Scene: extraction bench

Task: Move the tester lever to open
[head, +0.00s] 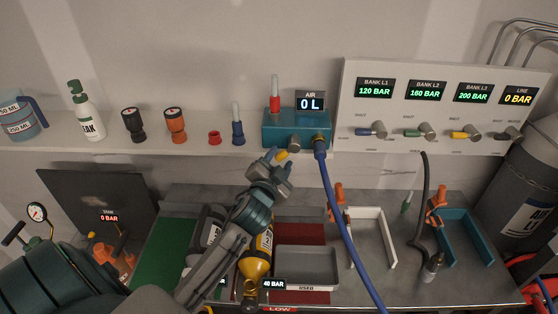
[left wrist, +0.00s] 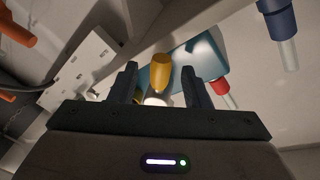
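The tester is a teal box (head: 284,130) on the wall ledge, with a display above it reading AIR 0 L. It also shows in the left wrist view (left wrist: 208,56). A yellow-tipped lever (left wrist: 162,65) sticks out from its front toward my left wrist camera. In the head view only a bit of the yellow tip (head: 282,155) shows. My left gripper (head: 277,161) is just below and in front of the box. In the left wrist view its two fingers (left wrist: 160,72) stand apart on either side of the lever, with gaps. My right gripper is not in view.
A blue hose (head: 334,190) hangs from the box's right end, close to my left gripper. A white panel (head: 350,100) with knobs is at the right. Bottles and fittings stand on the ledge at left. A yellow cylinder (head: 254,266) lies on the bench below my arm.

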